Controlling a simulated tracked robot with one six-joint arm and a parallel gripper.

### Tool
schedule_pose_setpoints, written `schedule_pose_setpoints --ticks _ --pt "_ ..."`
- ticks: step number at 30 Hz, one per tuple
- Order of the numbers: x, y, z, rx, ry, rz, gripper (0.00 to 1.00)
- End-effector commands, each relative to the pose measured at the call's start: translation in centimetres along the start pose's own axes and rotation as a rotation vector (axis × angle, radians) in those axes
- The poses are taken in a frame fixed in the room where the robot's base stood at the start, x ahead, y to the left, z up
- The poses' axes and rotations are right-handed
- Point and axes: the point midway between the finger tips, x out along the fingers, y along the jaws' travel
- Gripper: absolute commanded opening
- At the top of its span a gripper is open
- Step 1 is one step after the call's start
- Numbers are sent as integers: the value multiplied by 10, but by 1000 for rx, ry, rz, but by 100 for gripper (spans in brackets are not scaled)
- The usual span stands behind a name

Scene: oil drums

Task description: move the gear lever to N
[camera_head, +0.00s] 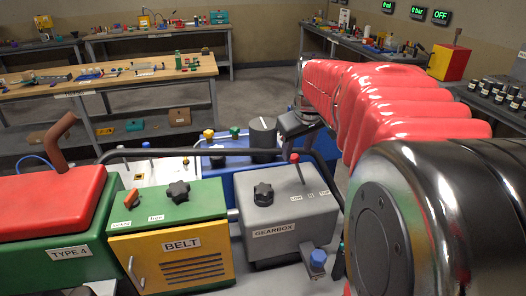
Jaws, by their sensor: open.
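The grey gearbox (272,218) stands right of centre in the head view, with a black knob (263,194) on its top. Its gear lever (299,172) is a thin rod with a red tip, leaning to the left, on the LOW side. The labels LOW, N and TOP run left to right in front of the lever's foot. My gripper (302,122) is beyond and above the gearbox at the far end of my red-sleeved arm, apart from the lever. It is small and dark, its fingers are hard to make out, and I see nothing held.
The green and yellow BELT box (168,232) stands left of the gearbox, with the red and green TYPE 4 machine (55,225) further left. A blue knob (318,257) is at the gearbox's front right. A dark rail (205,151) runs behind. My arm covers much of the right side.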

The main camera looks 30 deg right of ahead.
Motion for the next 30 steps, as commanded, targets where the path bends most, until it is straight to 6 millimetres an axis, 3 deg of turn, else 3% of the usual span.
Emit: schedule_pose_setpoints --ticks 9,18,30 --pt "51 -1 1 -1 -3 -2 43" --pt "90 -1 0 -2 -2 -2 43" --pt "98 -1 0 -2 0 -1 43"
